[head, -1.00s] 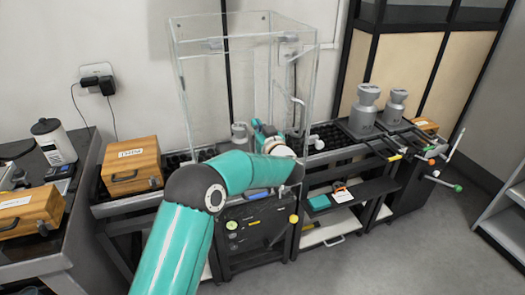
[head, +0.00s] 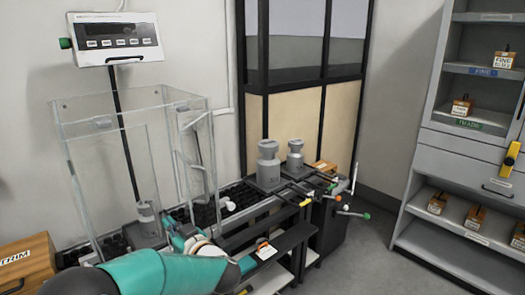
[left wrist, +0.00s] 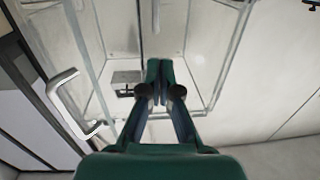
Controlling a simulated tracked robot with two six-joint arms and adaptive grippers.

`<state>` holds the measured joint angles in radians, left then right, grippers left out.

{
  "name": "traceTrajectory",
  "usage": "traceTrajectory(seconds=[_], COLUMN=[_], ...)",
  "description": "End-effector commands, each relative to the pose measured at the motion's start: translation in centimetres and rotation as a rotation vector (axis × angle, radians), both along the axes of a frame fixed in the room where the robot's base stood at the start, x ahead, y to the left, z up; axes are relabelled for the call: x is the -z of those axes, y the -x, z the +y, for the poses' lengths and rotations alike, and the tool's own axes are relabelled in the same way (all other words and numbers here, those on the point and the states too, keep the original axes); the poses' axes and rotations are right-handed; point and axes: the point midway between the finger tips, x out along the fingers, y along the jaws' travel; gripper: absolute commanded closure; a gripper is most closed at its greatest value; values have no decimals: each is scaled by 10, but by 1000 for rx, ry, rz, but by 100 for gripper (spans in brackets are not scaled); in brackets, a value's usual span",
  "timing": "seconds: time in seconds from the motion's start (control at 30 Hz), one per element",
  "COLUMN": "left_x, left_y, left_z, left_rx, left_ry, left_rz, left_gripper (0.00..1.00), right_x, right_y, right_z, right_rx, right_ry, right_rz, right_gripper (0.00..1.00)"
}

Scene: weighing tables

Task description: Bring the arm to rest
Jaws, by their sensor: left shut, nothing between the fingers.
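My left arm comes in from the bottom left of the head view, and its teal gripper (head: 181,234) is low at the front of the clear draft shield (head: 112,106). The fingers are small and partly hidden there. In the left wrist view the two dark green fingers (left wrist: 160,70) are together, with nothing between them. The shield's clear panels and a pale handle (left wrist: 54,98) show beyond and to the left of them. A grey weight (head: 148,222) stands in the shield. My right gripper is in neither view.
Two large grey weights (head: 268,165) (head: 295,158) stand on the bench right of the shield. A wooden box (head: 24,265) is at lower left. A display unit (head: 115,38) hangs on the wall. Shelves (head: 462,232) with small boxes stand right. Floor (head: 375,260) between is clear.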

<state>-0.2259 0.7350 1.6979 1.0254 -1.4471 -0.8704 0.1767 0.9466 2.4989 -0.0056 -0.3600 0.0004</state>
Motion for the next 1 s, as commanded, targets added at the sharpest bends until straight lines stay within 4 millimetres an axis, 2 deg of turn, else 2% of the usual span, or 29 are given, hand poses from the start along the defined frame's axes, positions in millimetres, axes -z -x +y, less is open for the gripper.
traceTrajectory(seconds=[0.03, 0.1, 0.17, 0.23, 0.33, 0.4, 0.47, 0.53, 0.6, 0.67, 0.7, 0.8, 0.9, 1.0], left_x=[17, 51, 91, 143, 213, 256, 288, 319, 342, 355, 361, 366, 365, 365], left_y=[4, 12, 19, 29, 54, 80, 107, 144, 183, 219, 241, 291, 328, 345], left_z=[17, 37, 46, 45, 26, 6, -13, -39, -66, -89, -103, -132, -149, -156], left_rx=[-26, -27, 29, 139, 313, 424, 511, 602, 683, 740, 773, 831, 848, 815], left_ry=[-7, -37, -55, -30, 72, 171, 265, 386, 512, 616, 681, 823, 938, 1026], left_rz=[44, 131, 230, 339, 478, 570, 648, 742, 836, 916, 969, 1089, 1184, 1235], left_gripper=[100, 100, 100, 100, 100, 100, 100, 100, 100, 100, 100, 100, 100, 100], right_x=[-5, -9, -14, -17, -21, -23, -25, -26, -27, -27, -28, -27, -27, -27], right_y=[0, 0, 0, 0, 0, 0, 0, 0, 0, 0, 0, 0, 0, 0], right_z=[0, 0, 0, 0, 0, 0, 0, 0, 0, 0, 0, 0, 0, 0], right_rx=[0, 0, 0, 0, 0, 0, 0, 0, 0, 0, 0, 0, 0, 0], right_ry=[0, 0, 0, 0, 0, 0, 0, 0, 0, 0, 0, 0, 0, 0], right_rz=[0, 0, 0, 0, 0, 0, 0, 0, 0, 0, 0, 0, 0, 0], right_gripper=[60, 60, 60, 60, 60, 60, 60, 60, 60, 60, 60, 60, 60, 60])
